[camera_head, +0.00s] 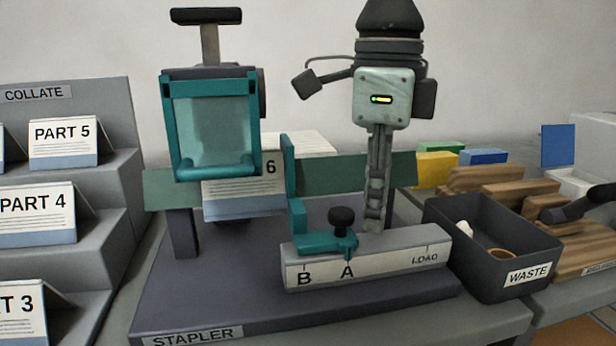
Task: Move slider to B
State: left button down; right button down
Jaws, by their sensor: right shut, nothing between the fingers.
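The teal slider (322,242) with a black knob (341,218) sits on a pale grey rail (390,258) at the front of the stapler. Its small pointer is at the mark A (347,271). The mark B (304,279) is to the left of A, and LOAD is at the rail's right end. A teal upright plate (291,190) stands at the slider's left end. My right gripper (550,215) is dark, shut and empty at the right edge, well apart from the slider. My left gripper is not in view.
The stapler base (210,300) carries a teal-framed clear guard (213,125) and a tall stapling head (383,100) behind the rail. A dark WASTE bin (470,262) stands right of the rail. Collate steps (110,205) with part booklets are at left. Wooden racks (485,180) stand behind the bin.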

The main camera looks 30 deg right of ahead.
aim_at(343, 212)
jog(key=shift+a, duration=0.1)
jog(key=shift+w+a, duration=0.2)
jog(key=shift+a, duration=0.6)
jog(key=shift+w+a, duration=0.2)
jog(key=shift+a, duration=0.55)
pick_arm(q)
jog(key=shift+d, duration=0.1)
pick_arm(e)
jog(key=shift+a, duration=0.2)
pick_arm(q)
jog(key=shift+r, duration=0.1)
